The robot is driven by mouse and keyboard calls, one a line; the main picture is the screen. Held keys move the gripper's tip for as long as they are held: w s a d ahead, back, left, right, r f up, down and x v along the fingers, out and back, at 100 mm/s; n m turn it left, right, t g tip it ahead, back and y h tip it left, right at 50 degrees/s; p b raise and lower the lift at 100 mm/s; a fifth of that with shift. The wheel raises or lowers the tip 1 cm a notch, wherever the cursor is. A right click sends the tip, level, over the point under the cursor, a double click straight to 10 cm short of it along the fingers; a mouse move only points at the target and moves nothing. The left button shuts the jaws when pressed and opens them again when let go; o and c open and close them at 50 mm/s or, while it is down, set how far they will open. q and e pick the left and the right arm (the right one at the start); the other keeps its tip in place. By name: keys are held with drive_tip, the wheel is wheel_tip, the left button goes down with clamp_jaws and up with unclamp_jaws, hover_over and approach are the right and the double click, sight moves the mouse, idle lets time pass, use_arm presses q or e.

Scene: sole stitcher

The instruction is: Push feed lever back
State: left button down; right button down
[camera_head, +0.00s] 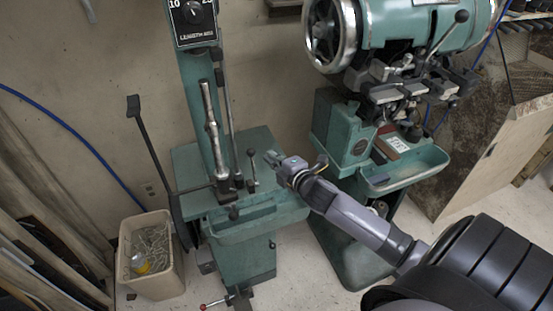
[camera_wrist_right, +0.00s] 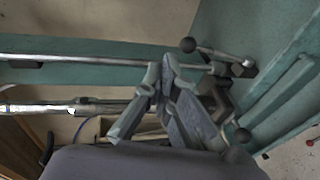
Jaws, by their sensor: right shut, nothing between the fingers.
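A small lever with a black ball knob (camera_head: 251,153) stands on the green machine table (camera_head: 262,140), just left of my right gripper (camera_head: 270,157). In the right wrist view a black ball knob on a short metal rod (camera_wrist_right: 188,45) lies just beyond the fingertips. A second dark knob (camera_wrist_right: 243,137) shows lower right there. No label shows which one is the feed lever. My right gripper (camera_wrist_right: 163,68) is shut and empty, its fingertips together; I cannot tell whether it touches a lever. My left gripper is not in view.
The machine's green column (camera_head: 198,100) with metal rods rises left of my gripper. A second green machine (camera_head: 400,170) stands to the right. A beige bin (camera_head: 150,280) and a long black-ended bar (camera_head: 150,145) are at left. Bare floor shows between the machines.

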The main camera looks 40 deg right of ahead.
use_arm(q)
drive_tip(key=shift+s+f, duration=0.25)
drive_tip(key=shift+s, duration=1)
use_arm(e)
drive_tip(key=shift+s+r, duration=0.35)
drive_tip(key=shift+s, duration=0.2)
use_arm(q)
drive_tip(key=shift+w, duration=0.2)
